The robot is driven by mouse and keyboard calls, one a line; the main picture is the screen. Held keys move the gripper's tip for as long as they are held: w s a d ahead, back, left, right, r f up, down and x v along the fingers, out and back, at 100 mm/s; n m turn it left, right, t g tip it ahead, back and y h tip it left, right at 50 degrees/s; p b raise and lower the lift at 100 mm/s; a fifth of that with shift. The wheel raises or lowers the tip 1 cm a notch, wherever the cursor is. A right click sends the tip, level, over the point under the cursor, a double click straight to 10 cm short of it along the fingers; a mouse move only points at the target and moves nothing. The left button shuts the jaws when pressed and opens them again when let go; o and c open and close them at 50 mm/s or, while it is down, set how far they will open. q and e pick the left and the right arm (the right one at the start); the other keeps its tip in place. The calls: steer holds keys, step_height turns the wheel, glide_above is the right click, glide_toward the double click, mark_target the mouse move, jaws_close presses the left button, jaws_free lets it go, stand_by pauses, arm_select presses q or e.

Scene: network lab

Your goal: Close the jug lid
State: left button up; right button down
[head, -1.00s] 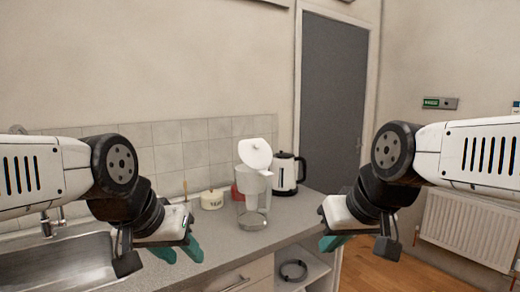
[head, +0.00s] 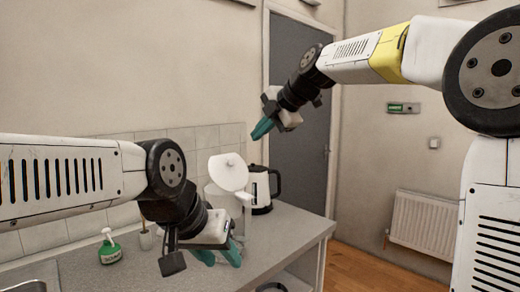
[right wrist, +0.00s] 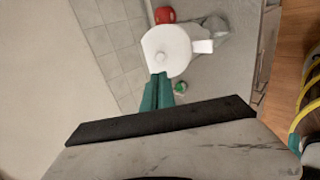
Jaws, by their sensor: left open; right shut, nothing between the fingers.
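My left gripper (head: 222,254) is open and empty, low in front of the jug, hiding the jug's lower part.
A white and black kettle (head: 261,188) stands just right of the jug. A green bottle (head: 110,248) stands on the counter at left. A red object (right wrist: 164,15) is near the jug. The counter's right end (head: 312,226) is clear.

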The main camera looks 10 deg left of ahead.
mark_target(231, 162)
steer(key=x, duration=1.3)
steer(key=shift+a+f, duration=0.15)
steer(key=shift+a, duration=0.05)
steer(key=shift+a, duration=0.15)
